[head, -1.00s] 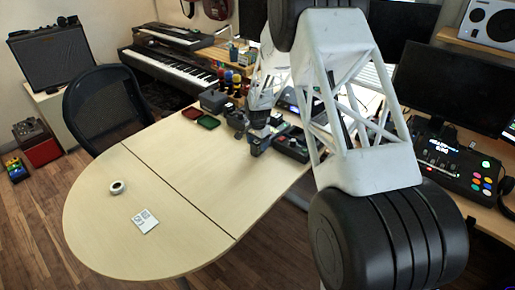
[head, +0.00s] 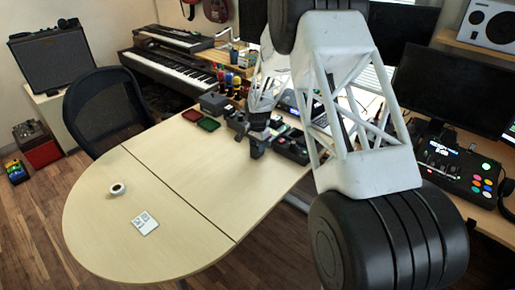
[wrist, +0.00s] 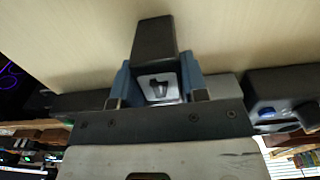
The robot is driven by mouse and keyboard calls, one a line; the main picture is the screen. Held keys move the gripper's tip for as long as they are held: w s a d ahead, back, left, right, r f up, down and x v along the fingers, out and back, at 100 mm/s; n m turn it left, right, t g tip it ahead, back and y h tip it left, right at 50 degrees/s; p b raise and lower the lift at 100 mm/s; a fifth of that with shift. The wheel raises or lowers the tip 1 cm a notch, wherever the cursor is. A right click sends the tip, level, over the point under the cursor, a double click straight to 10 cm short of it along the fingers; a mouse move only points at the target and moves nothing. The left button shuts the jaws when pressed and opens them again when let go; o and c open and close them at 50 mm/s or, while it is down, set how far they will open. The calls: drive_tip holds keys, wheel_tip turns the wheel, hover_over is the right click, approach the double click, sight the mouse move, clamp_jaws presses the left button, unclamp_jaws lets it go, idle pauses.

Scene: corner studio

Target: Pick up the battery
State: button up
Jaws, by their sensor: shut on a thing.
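My gripper (head: 257,147) is over the table, near the dark devices at its back edge. In the wrist view the two blue fingers of my gripper (wrist: 158,84) are closed on the sides of a black block, the battery (wrist: 155,38), which sticks out beyond the fingertips. In the head view the battery (head: 256,153) is a small dark shape below the gripper, and much of it is hidden there. I cannot tell its clearance above the table.
The light wood table (head: 180,215) is mostly clear in front. Red (head: 192,115) and green (head: 208,124) trays and a black device (head: 291,146) sit near the gripper.

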drive_tip(key=shift+r, duration=0.1)
drive_tip(key=shift+r, duration=0.75)
wheel_tip(320, 180, up, 2)
drive_tip(key=shift+r, duration=0.1)
drive_tip(key=s+d+r, duration=0.1)
drive_tip(key=s, duration=1.5)
drive_tip(key=shift+d, duration=0.4)
drive_tip(key=shift+w+r, duration=0.1)
idle(0.3)
